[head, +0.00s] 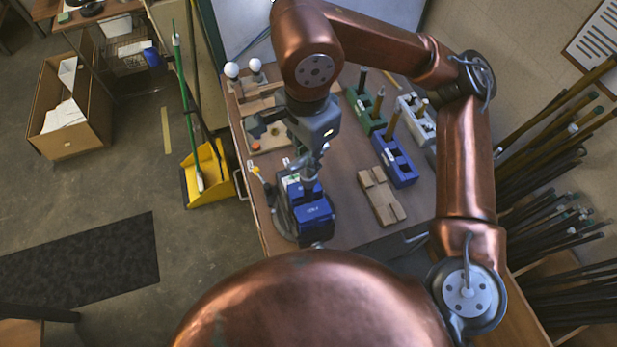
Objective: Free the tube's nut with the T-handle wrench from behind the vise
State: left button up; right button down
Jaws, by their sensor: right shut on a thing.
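The blue vise (312,214) stands at the table's front edge, below the middle of the head view. My right gripper (309,166) comes down from above, just behind and over the vise. It is shut on a small metallic piece that looks like the T-handle wrench; the fingers and wrist hide most of it. The tube and its nut are hard to make out between the gripper and the vise jaws. I cannot tell whether the wrench touches the nut. My left gripper is not in view.
A green block (366,110), a blue block (396,161) and a white block (416,120) hold upright rods right of the vise. A slotted wooden block (381,196) lies nearer. Two white knobs (231,69) stand at the back left. A yellow dustpan (207,174) stands left of the table.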

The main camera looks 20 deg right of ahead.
dwell(0.3)
jog(key=n, duration=0.3)
jog(key=shift+r+m, duration=0.1)
jog(key=shift+m, duration=0.4)
jog(key=shift+r, duration=0.1)
jog(key=shift+r+p, duration=1.5)
jog(key=shift+r, duration=0.4)
jog(key=shift+r, duration=0.1)
jog(key=shift+r+p, duration=1.6)
jog(key=shift+r, duration=0.35)
